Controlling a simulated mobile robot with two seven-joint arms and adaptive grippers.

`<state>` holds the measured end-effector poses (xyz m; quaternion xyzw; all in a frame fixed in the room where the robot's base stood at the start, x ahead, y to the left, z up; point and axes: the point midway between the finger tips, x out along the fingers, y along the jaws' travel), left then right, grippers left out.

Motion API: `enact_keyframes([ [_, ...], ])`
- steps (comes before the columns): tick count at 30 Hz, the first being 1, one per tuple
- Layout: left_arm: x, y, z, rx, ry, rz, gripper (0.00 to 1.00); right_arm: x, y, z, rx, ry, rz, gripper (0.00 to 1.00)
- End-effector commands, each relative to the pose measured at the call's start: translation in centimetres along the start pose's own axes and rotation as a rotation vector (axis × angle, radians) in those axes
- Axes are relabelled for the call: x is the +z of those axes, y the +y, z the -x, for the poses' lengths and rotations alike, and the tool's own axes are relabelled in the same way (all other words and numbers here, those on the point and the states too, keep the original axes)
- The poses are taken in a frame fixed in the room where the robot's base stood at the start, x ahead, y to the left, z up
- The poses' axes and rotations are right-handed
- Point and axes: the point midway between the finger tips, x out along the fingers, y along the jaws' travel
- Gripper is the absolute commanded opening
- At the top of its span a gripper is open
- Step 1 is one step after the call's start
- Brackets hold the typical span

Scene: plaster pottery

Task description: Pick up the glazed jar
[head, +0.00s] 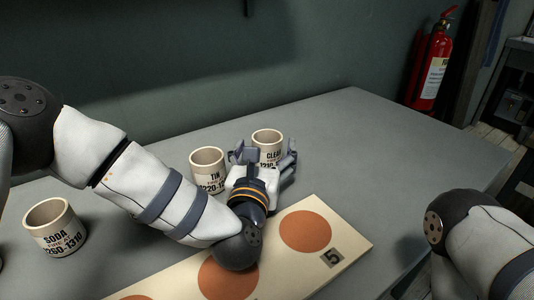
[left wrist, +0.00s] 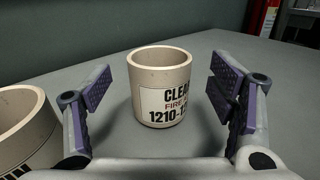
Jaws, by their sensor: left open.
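A pale jar labelled CLEAR (head: 267,136) stands upright on the grey table, partly hidden by my left gripper (head: 264,157) in the head view. In the left wrist view the CLEAR jar (left wrist: 158,75) shows between the two fingers, a little beyond them. My left gripper is open and empty, its fingers apart on either side of the line to the jar. A similar jar labelled TIN (head: 207,160) stands just left of that gripper. A third, labelled SODA (head: 54,229), stands farther left. My right gripper is out of view; only part of that arm shows.
A cream board (head: 345,232) with orange discs and a number 5 lies in front, partly under my left arm. The TIN jar's rim shows close by the left finger in the wrist view (left wrist: 25,115). The table's right part is clear. A red fire extinguisher (head: 431,65) stands beyond it.

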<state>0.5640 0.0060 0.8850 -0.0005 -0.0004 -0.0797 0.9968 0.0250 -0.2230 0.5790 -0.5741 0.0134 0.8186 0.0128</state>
Motion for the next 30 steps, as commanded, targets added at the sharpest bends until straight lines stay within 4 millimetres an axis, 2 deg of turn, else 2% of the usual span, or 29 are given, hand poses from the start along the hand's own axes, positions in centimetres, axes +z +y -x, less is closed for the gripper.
enact_keyframes([
  [3, -0.1, 0.0, -2.6, 0.0, -0.002, -0.002, 0.77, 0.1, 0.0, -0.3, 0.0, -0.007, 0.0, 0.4],
  [6, -0.1, 0.0, -3.9, 0.0, 0.0, -0.001, 0.77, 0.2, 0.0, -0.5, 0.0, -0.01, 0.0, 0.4],
  [13, 0.0, 0.0, -4.3, -0.001, 0.001, -0.001, 0.77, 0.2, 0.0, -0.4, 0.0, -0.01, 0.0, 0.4],
  [14, 0.0, 0.0, -4.3, -0.001, 0.001, -0.001, 0.75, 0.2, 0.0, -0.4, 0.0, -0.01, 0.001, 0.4],
  [21, 0.0, 0.0, -4.3, 0.0, 0.0, -0.001, 0.2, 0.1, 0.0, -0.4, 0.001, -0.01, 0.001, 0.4],
  [30, 0.4, 0.0, -4.3, 0.0, -0.001, 0.0, 0.2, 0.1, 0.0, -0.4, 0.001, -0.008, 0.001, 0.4],
])
